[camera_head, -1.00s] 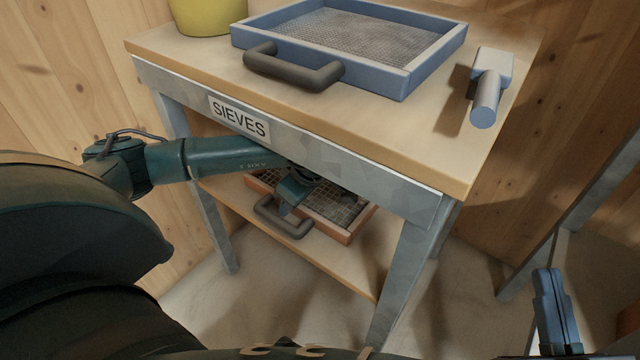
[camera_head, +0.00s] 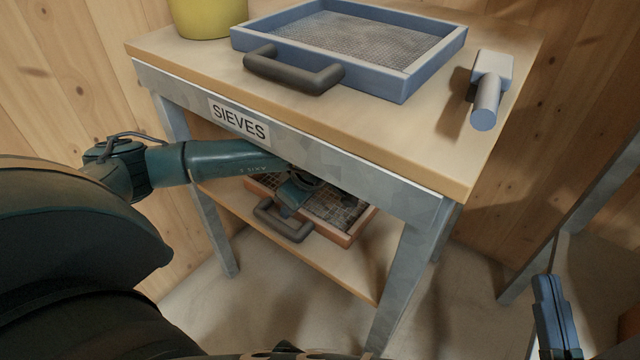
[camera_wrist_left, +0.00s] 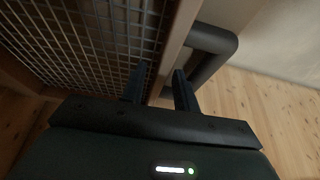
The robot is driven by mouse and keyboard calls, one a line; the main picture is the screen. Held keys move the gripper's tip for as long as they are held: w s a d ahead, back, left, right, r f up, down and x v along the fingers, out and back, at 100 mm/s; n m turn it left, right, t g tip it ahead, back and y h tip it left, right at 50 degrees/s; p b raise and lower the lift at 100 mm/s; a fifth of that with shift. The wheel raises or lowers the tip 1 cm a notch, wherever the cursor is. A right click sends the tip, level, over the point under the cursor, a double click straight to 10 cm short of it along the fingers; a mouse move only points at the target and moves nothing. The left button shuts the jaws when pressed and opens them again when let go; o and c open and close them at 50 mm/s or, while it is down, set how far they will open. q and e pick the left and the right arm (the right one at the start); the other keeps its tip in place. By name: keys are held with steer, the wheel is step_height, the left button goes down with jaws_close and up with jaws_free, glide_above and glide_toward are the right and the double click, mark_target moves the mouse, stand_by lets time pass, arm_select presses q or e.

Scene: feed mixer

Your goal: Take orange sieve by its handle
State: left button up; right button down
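The orange sieve (camera_head: 349,238) lies on the lower shelf of the table, with its dark grey handle (camera_head: 284,226) toward the front. My left arm reaches under the tabletop, and its gripper (camera_head: 288,203) is low over the sieve, close to the handle. In the left wrist view my left gripper (camera_wrist_left: 160,85) is open, its two fingers apart. The sieve rim (camera_wrist_left: 180,40) runs ahead of the gap between them; the dark handle (camera_wrist_left: 225,45) is just right of the right finger. Contact cannot be told. My right gripper (camera_head: 556,312) is at the lower right, its fingers together, empty.
The tabletop (camera_head: 420,150) above carries a blue sieve (camera_head: 435,68) with a grey handle, a blue-grey handled tool (camera_head: 488,90) and a yellow container (camera_head: 208,18). The table's front rail has a SIEVES label (camera_head: 238,119). Metal legs (camera_head: 400,280) flank the lower shelf (camera_head: 330,273).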

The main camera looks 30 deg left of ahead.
arm_select(q)
jaws_close()
steer(key=shift+r, duration=0.15)
stand_by(0.4)
